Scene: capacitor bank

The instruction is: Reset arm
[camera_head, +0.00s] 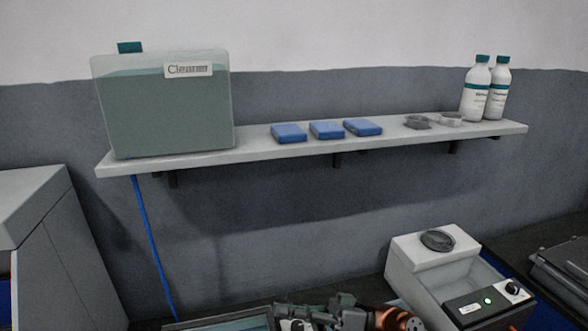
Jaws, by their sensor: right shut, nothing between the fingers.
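My right gripper (318,311) shows at the bottom edge of the head view, a little right of the middle. It is dark grey, joined to a copper-coloured wrist part, and its fingers are shut with nothing seen in them. The lower part of the arm is cut off by the frame. My left gripper does not show.
A wall shelf (205,161) bears a Cleaner tank (165,115), several blue boxes and white bottles (475,90). A white device (425,262) with a green light stands right of my gripper. A grey cabinet (60,270) stands at left.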

